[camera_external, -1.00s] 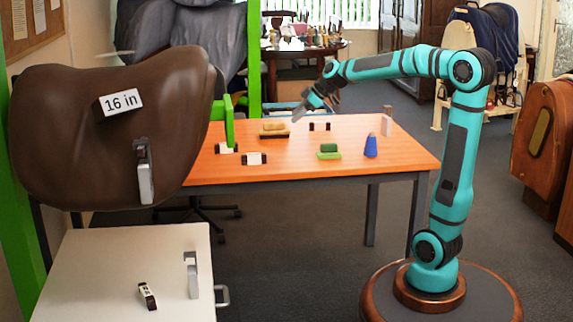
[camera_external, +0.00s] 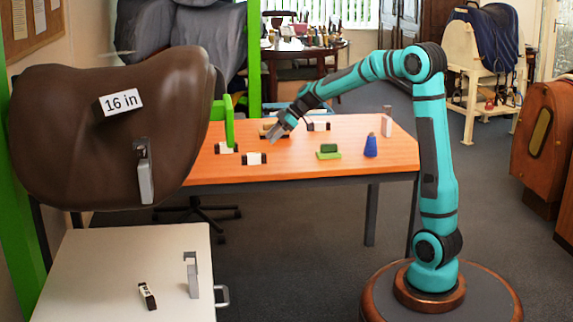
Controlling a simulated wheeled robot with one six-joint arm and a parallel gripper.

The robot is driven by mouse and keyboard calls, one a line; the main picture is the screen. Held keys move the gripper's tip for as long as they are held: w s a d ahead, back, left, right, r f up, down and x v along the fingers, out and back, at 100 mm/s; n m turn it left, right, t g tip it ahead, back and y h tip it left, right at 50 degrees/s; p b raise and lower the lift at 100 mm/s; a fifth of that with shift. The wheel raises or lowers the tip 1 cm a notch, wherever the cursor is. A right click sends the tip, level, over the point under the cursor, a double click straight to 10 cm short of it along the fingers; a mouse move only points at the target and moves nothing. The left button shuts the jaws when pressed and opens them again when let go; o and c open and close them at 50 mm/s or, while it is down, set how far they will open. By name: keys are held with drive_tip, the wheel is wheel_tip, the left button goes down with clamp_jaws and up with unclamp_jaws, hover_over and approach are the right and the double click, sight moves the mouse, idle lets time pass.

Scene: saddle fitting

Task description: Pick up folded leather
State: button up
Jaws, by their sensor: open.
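A tan piece that looks like the folded leather (camera_external: 265,130) lies on the far part of the orange table (camera_external: 345,168), left of the middle. My gripper (camera_external: 274,136) is open, pointing down and left, and overlaps the tan piece in the picture. It hides most of the piece. I cannot tell whether the fingers touch it or are just above or in front of it.
Black-and-white pieces (camera_external: 254,158) lie near the gripper, with another (camera_external: 318,126) to its right. A green block (camera_external: 328,151) and a blue cone (camera_external: 370,146) stand farther right. A brown saddle (camera_external: 75,150) and a green post (camera_external: 229,125) are at left.

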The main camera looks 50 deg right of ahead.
sight(253, 154)
drive_tip(key=x, duration=0.6)
drive_tip(key=shift+a+f, duration=0.1)
drive_tip(key=shift+a, duration=0.05)
drive_tip(key=shift+w+x, duration=0.2)
drive_tip(key=shift+x, duration=2.4)
drive_tip(key=shift+c, duration=0.2)
clamp_jaws()
